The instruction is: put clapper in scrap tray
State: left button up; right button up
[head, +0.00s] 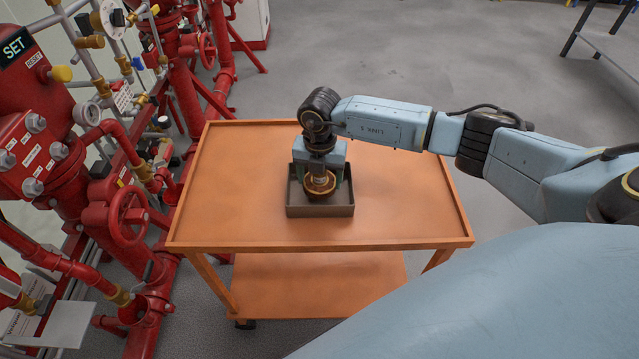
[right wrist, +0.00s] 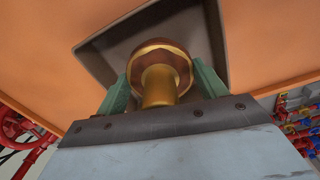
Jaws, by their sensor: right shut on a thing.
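The clapper (head: 319,184) is a round brown and brass disc with a brass stem. My right gripper (head: 320,178) points down and is shut on it, over the scrap tray. In the right wrist view the clapper (right wrist: 160,72) sits between the two green fingers of my right gripper (right wrist: 160,88). The scrap tray (head: 320,211) is a dark grey open box on the orange cart; its wall also shows in the right wrist view (right wrist: 213,45). The clapper is within the tray's outline; whether it touches the tray floor I cannot tell. My left gripper is not in view.
The orange cart top (head: 400,205) is bare around the tray, with a low raised rim. Red sprinkler pipes and valves (head: 125,215) stand close along the cart's left side. A grey shelf or table (head: 610,45) stands far off at the upper right.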

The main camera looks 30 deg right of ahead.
aim_at(320, 185)
notch_tip(320, 185, down, 2)
jog(key=shift+f, duration=0.25)
jog(key=shift+w+f, duration=0.1)
jog(key=shift+f, duration=0.05)
jog(key=o, duration=1.4)
jog(key=shift+f, duration=0.1)
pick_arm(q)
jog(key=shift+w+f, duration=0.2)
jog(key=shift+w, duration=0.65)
pick_arm(e)
jog(key=shift+r, duration=0.25)
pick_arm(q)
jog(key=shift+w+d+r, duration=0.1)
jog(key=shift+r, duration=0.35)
pick_arm(e)
notch_tip(320, 185, up, 12)
jog(key=shift+f, duration=0.1)
